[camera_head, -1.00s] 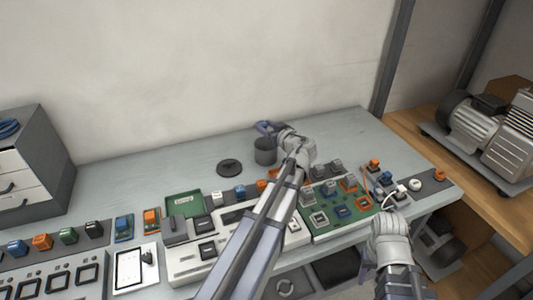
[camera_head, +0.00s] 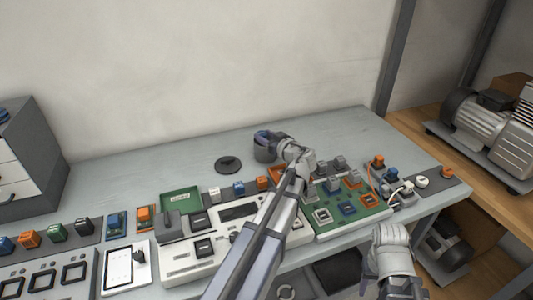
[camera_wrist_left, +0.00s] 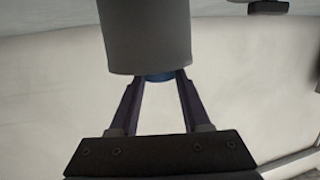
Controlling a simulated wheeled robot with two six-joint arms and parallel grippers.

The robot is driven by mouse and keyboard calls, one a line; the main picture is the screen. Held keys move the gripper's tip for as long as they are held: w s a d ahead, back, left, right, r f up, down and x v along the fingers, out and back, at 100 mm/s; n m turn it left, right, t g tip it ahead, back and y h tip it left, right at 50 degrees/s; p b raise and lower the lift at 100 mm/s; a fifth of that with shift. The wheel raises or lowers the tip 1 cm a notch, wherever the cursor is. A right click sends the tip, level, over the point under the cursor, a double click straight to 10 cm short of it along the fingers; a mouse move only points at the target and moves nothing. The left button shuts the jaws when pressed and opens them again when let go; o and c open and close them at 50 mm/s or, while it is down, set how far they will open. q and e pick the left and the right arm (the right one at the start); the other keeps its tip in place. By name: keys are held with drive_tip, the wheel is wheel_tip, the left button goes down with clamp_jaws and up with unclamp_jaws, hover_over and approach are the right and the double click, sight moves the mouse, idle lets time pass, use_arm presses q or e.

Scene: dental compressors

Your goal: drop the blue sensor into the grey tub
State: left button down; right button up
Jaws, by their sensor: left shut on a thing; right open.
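The grey tub (camera_head: 264,154) stands on the bench near the wall. In the left wrist view the tub (camera_wrist_left: 147,35) fills the top middle, and the picture is upside down. My left gripper (camera_head: 268,138) is at the tub's mouth. It also shows in the left wrist view (camera_wrist_left: 158,80), shut on the blue sensor (camera_wrist_left: 160,77). Only a blue sliver of the sensor shows past the tub's rim; the rest is hidden, so I cannot tell how far inside it is. My right gripper (camera_head: 391,236) is open at the bench's front right, its fingers hardly visible.
A black disc (camera_head: 228,165) lies left of the tub. A green tray (camera_head: 181,200), a grey-white device (camera_head: 190,262) and a green board (camera_head: 345,222) with several blocks line the front. The bench behind them is mostly clear. A compressor (camera_head: 485,120) stands at right.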

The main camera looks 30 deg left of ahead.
use_arm(q)
drive_tip(key=shift+c, duration=1.4)
unclamp_jaws()
drive_tip(key=shift+r, duration=0.2)
wheel_tip(320, 180, up, 10)
drive_tip(key=p, duration=1)
drive_tip(key=shift+f, duration=0.15)
